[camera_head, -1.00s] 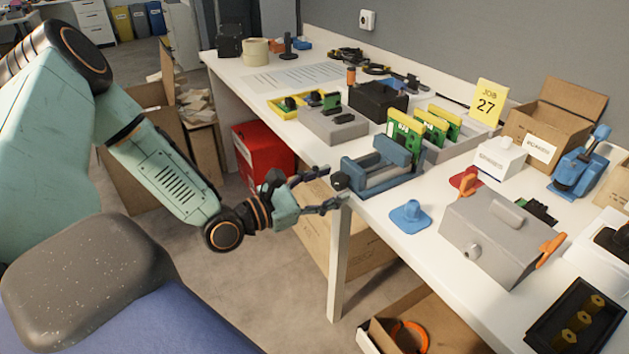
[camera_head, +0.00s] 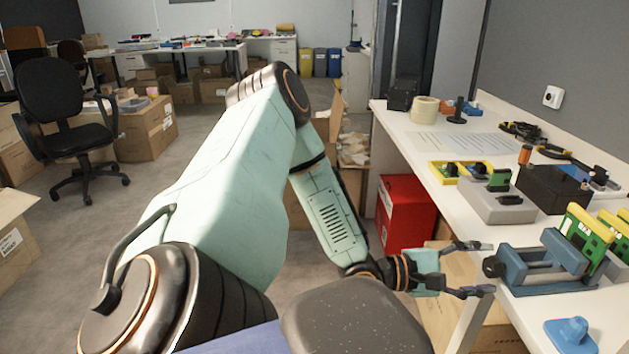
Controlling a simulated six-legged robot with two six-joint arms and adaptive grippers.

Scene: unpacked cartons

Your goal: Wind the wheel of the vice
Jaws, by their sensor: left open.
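The vice (camera_head: 545,268) is blue-grey and sits at the near left edge of the white workbench, on the right of the view. Its dark round wheel (camera_head: 492,267) faces left, over the bench edge. A green board with a yellow top (camera_head: 583,232) stands at the vice's far jaw. My left gripper (camera_head: 485,268) comes in from the left with its two fingers spread open. The fingers lie one above and one below the wheel, and I cannot tell whether they touch it. My right gripper is out of view.
The bench (camera_head: 408,128) holds a grey fixture (camera_head: 492,204), a black box (camera_head: 552,188) and a blue knobbed piece (camera_head: 570,335) near the vice. A red box (camera_head: 405,213) and a carton stand below. Open floor lies left, with an office chair (camera_head: 62,120).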

